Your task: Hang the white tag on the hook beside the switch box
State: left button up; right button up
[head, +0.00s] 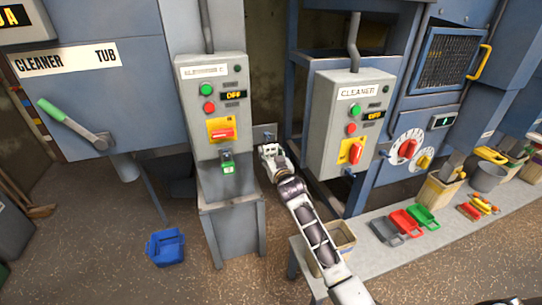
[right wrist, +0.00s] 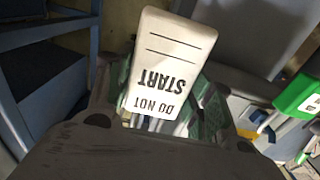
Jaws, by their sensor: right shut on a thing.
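The white tag (right wrist: 168,62) fills the middle of the right wrist view, with "DO NOT START" printed upside down there. My right gripper (head: 268,150) is shut on the tag's lower end in that view, and the tag stands out beyond the fingers. In the head view the gripper is just right of the left grey switch box (head: 214,110), near its lower right edge. The tag is too small to make out clearly there. I cannot make out the hook with certainty. My left gripper is not in view.
A green lock (head: 228,168) hangs under the left switch box; a green item (right wrist: 300,95) shows at the right of the wrist view. A second switch box (head: 345,120), marked CLEANER, stands to the right. A bench (head: 375,255) holds trays and bins. A blue bin (head: 165,247) sits on the floor.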

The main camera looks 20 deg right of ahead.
jog(key=shift+w, duration=1.15)
jog(key=shift+f+b, duration=0.65)
jog(key=shift+f, duration=0.15)
dwell(0.7)
dwell(0.4)
jog(key=o, duration=1.1)
jog(key=shift+s, duration=0.2)
jog(key=shift+s+f+p, duration=0.15)
jog(key=shift+s+p, duration=1.45)
jog(key=shift+s, duration=0.8)
jog(key=shift+s+d+f+p, duration=0.1)
jog(key=shift+s+p, duration=0.55)
jog(key=shift+s, duration=0.55)
jog(key=shift+s+f+p, duration=0.1)
jog(key=shift+s+p, duration=0.5)
jog(key=shift+s, duration=0.6)
